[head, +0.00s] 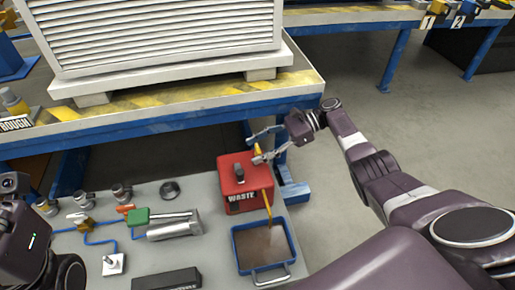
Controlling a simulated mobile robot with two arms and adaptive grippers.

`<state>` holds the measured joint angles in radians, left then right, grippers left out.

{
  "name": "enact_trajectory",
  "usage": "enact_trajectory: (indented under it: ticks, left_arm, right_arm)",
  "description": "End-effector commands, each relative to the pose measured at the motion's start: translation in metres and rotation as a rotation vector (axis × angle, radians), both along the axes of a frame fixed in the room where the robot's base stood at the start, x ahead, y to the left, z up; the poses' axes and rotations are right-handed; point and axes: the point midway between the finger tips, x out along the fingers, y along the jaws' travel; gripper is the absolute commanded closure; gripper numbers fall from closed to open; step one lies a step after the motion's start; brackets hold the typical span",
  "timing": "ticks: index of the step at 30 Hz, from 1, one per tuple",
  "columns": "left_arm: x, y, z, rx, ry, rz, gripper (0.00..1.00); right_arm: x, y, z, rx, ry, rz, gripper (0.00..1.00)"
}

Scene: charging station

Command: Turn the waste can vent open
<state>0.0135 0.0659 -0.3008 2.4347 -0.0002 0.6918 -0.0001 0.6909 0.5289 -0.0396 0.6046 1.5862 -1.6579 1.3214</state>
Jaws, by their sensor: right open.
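The red waste can (243,188), labelled WASTE, stands upright at the back right of the grey bench. A dark cap or handle (239,171) is on its top. A small yellow piece, seemingly the vent (258,149), sticks up at the can's back right edge. My right gripper (258,147) reaches in from the right, open, its fingers on either side of the yellow piece. I cannot tell whether they touch it. Part of my left arm shows at the left edge; its fingers are not in view.
A yellow tube (267,204) runs from the can toward a blue-rimmed tray (236,254) of brown liquid. A green-handled cylinder (174,228), valves and blue lines lie left. A blue-framed table (215,117) with a large white filter (160,35) stands behind. Floor at right is clear.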

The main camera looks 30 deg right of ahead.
Motion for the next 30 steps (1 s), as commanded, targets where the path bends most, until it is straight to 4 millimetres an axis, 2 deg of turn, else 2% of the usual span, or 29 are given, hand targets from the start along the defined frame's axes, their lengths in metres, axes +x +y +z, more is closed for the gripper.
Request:
enact_trajectory:
  ticks: [5, 13, 18, 30]
  left_arm:
    - [0.000, 0.001, 0.000, -0.002, 0.000, 0.001, 0.78]
    - [0.000, 0.001, 0.000, -0.001, 0.000, 0.001, 0.78]
    - [0.000, 0.000, 0.000, -0.001, 0.000, 0.000, 0.78]
    - [0.000, 0.000, 0.000, -0.001, 0.000, 0.000, 0.78]
  right_arm:
    - [-0.001, -0.007, 0.002, -0.001, -0.001, -0.002, 0.48]
    - [-0.010, -0.046, 0.020, 0.000, -0.001, -0.003, 0.48]
    - [-0.014, -0.062, 0.027, 0.000, 0.000, -0.001, 0.48]
    - [-0.016, -0.067, 0.028, 0.000, 0.000, 0.001, 0.48]
